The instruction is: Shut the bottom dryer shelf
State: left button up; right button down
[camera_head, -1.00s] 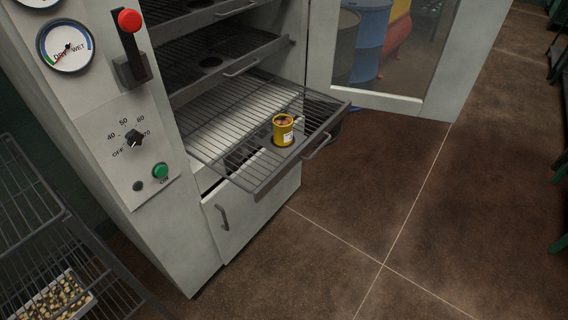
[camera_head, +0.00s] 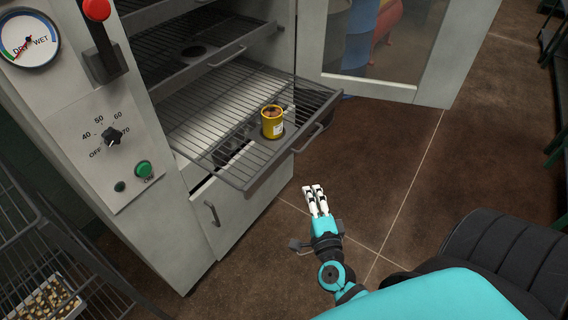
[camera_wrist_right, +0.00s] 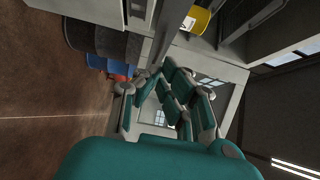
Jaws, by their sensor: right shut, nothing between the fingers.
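The bottom dryer shelf (camera_head: 215,120) is a wire rack pulled out of the dryer's open front. A yellow can (camera_head: 272,123) with brown contents stands upright on it near the front edge. A handle (camera_head: 308,139) sits on the shelf's front bar. My right gripper (camera_head: 314,188) is shut and empty, in front of and below the shelf, apart from it. In the right wrist view, its teal fingers (camera_wrist_right: 178,92) show close up, with the yellow can (camera_wrist_right: 195,20) at the top. My left gripper is not in view.
The dryer's glass door (camera_head: 385,40) stands open at the right, near the shelf's side. A control panel (camera_head: 112,150) is at the left. A wire cart (camera_head: 45,240) holds a tray of pieces. The brown tiled floor (camera_head: 400,170) before the dryer is clear.

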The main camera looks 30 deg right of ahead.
send_near(289, 152)
jog(key=d, duration=0.3)
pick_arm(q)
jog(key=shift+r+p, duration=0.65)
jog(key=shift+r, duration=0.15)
pick_arm(e)
jog(key=shift+w+a+f, duration=0.1)
jog(key=shift+w+a, duration=0.15)
jog(key=shift+w, duration=0.9)
jog(key=shift+w+a, duration=0.2)
jog(key=shift+w, duration=0.95)
